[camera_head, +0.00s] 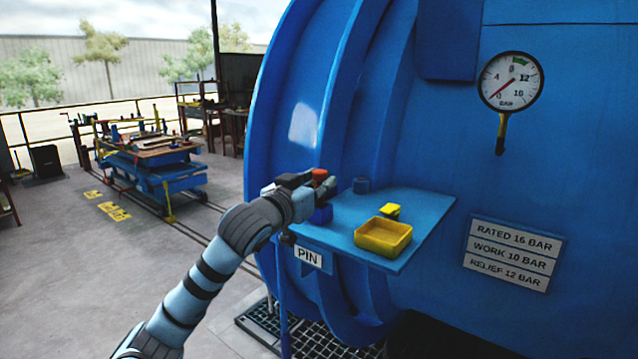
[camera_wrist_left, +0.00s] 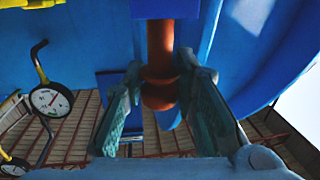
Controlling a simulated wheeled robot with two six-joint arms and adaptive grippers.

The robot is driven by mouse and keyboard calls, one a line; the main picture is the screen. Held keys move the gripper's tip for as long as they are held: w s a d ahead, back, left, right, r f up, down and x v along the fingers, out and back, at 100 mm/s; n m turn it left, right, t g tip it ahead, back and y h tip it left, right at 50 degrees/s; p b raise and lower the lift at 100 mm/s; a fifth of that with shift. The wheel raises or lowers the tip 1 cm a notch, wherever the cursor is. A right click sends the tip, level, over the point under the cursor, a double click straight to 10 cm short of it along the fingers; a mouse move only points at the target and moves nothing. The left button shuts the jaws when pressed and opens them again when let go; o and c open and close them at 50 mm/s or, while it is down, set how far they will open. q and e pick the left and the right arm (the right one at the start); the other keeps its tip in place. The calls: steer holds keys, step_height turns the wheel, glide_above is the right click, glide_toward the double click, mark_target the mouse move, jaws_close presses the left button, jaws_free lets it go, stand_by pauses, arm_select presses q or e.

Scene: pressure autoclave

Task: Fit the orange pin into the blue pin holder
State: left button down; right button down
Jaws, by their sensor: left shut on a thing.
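The orange pin (camera_head: 320,173) is in my left gripper (camera_head: 310,186), above the left end of the blue shelf; its head shows above the jaws. In the left wrist view the jaws (camera_wrist_left: 160,88) are shut around the orange pin (camera_wrist_left: 161,45), which has a wide collar. The pin's shaft runs to a blue block, the likely blue pin holder (camera_wrist_left: 165,8), at the top edge. In the head view this dark blue holder (camera_head: 322,213) shows just below the gripper, partly hidden. I cannot tell whether the shaft is inside it. My right gripper is out of view.
The blue autoclave wall (camera_head: 570,150) stands behind, with a gauge (camera_head: 511,81).

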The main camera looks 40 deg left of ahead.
mark_target(319, 172)
arm_select(q)
steer(key=shift+f+b, duration=1.15)
steer(key=shift+f, duration=0.35)
steer(key=c, duration=1.2)
jaws_free()
steer(key=shift+d, duration=0.1)
step_height(319, 172, up, 10)
steer(key=shift+r, duration=0.1)
